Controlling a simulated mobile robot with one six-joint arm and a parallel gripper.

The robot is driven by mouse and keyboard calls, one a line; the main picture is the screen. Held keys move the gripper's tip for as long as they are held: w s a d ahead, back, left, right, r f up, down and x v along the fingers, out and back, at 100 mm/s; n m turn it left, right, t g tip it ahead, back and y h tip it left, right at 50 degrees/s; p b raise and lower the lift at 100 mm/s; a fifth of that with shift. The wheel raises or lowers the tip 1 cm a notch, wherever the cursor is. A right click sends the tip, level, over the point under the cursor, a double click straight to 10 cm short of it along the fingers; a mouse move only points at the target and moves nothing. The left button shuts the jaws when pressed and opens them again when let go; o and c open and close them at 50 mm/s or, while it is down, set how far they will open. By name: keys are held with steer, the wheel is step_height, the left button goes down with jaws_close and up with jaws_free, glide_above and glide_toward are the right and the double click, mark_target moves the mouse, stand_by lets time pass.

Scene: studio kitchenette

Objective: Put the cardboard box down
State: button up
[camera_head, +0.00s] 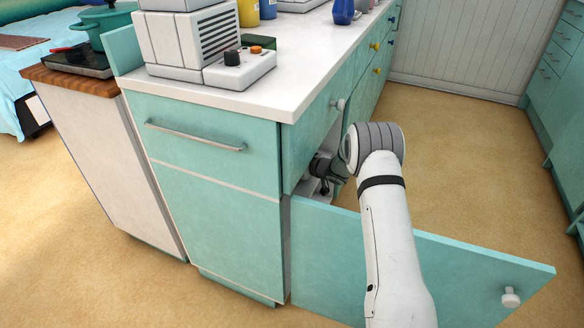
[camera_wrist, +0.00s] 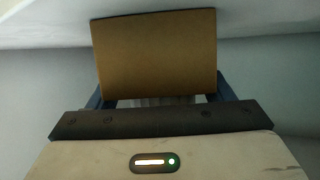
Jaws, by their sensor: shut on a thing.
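The cardboard box (camera_wrist: 157,55) is a plain brown block in the wrist view, held between the dark blue fingers of my gripper (camera_wrist: 160,92). My gripper is shut on it. A pale surface (camera_wrist: 270,18) runs across the top of the wrist view just beyond the box; I cannot tell whether the box touches it. In the head view my gripper (camera_head: 324,172) reaches into the open lower cabinet (camera_head: 287,240) under the counter. The box is hidden in that view.
The open teal cabinet door (camera_head: 450,275) with a white knob stands out beside my arm. The white countertop (camera_head: 310,50) and a drawer are just above the opening. A grey and white appliance (camera_head: 205,45) stands on the counter. Open floor (camera_head: 450,150) lies to the right.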

steer(key=shift+r, duration=0.1)
steer(key=o, duration=1.2)
steer(key=shift+c, duration=0.2)
